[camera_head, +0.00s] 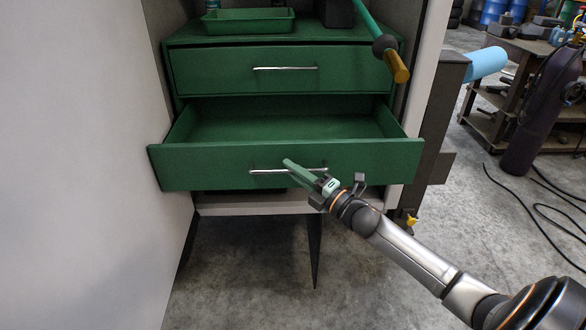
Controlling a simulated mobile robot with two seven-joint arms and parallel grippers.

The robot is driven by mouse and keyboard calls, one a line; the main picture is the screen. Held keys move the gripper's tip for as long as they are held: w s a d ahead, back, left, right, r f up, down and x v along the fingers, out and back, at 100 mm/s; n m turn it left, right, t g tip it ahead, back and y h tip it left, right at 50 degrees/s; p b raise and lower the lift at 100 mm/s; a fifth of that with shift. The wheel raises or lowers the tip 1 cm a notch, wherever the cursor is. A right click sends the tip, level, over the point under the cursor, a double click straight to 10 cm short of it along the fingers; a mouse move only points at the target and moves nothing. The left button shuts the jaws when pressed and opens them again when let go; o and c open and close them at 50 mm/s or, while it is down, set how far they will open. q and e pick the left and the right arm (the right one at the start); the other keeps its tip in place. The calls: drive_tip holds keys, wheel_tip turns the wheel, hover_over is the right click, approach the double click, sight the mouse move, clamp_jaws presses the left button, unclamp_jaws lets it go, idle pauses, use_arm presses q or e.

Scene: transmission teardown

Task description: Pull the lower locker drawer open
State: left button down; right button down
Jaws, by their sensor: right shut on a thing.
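The lower locker drawer (222,170) is green and stands pulled out, with its empty-looking inside showing behind the front panel. Its silver bar handle (262,172) runs across the middle of the front. My right gripper (300,172) is at the handle, its fingers closed on the right half of the bar. The fingers hide part of the handle. My left gripper is not in view.
The upper drawer (215,72) is shut, with its own silver handle (285,68). A green tray (248,22) sits on the cabinet top. A green rod with an orange end (396,68) hangs over the right side. A pale locker panel (75,150) stands close on the left.

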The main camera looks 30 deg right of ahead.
drive_tip(key=c, duration=1.2)
unclamp_jaws()
drive_tip(key=shift+o, duration=0.2)
drive_tip(key=shift+s, duration=0.1)
drive_tip(key=b+v, duration=0.1)
drive_tip(key=v, duration=1.1)
drive_tip(key=shift+s, duration=0.2)
drive_tip(key=shift+f, duration=0.1)
drive_tip(key=s+a+f+m+g+h, duration=0.1)
drive_tip(key=s+a+f+m+g, duration=0.15)
drive_tip(key=a+f+m, duration=0.35)
drive_tip(key=s+a+f+m+g+h, duration=0.1)
drive_tip(key=s+a+f+m+g, duration=0.1)
drive_tip(key=s+f+m, duration=0.45)
drive_tip(key=s+a+f+m+g+h, duration=0.15)
drive_tip(key=a+f+m, duration=0.3)
drive_tip(key=f, duration=0.45)
drive_tip(key=s+a+f+m+g+y+p, duration=0.1)
drive_tip(key=s+a+f+m+g, duration=0.2)
drive_tip(key=a, duration=0.6)
drive_tip(key=shift+s+f+g, duration=0.5)
drive_tip(key=shift+s+f, duration=0.45)
drive_tip(key=shift+s, duration=0.2)
